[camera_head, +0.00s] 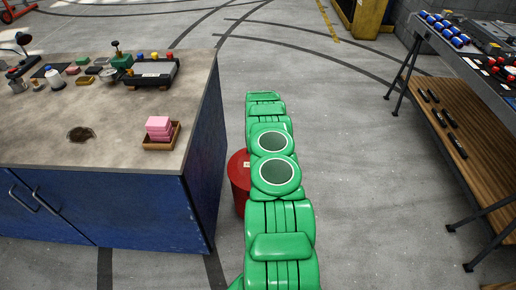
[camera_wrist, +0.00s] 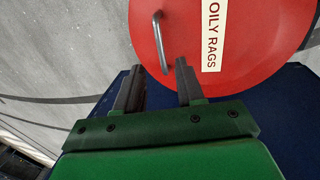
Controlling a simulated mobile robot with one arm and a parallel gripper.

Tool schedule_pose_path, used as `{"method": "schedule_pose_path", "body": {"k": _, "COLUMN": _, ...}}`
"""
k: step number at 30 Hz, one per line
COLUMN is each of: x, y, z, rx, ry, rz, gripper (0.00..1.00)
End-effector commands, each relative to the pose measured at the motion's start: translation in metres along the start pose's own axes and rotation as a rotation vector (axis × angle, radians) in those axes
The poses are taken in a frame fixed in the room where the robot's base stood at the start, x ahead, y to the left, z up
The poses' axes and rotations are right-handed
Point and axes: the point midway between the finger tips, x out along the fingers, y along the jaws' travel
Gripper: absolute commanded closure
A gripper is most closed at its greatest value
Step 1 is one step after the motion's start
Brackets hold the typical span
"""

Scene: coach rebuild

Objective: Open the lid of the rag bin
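The rag bin (camera_head: 239,178) is a red round bin on the floor beside the blue workbench, partly hidden behind my green arm in the head view. In the wrist view its red lid (camera_wrist: 240,50) carries a white label reading "OILY RAGS". A metal bar handle (camera_wrist: 160,42) stands on the lid near its left edge, and the lid looks closed. My gripper (camera_wrist: 158,75) is open, its two dark fingers apart and empty. The fingertips point toward the lid, with the handle just ahead and between them. I cannot tell whether they touch anything. My gripper is hidden in the head view.
A blue workbench (camera_head: 110,205) stands left, close to the bin, with a wooden tray (camera_head: 160,142) of pink blocks and several tools on top. A metal-legged table with a wooden shelf (camera_head: 472,135) stands right. The grey floor (camera_head: 365,180) between is clear.

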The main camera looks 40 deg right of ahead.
Motion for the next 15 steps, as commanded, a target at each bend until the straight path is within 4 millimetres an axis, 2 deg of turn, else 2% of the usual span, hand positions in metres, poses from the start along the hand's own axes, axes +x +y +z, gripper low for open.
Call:
{"method": "schedule_pose_path", "body": {"k": 8, "x": 0.008, "y": -0.001, "z": 0.000, "rx": 0.000, "ry": 0.000, "rz": -0.001, "gripper": 0.62}}
{"method": "schedule_pose_path", "body": {"k": 15, "x": 0.024, "y": 0.001, "z": 0.000, "rx": 0.000, "ry": 0.000, "rz": 0.002, "gripper": 0.62}}
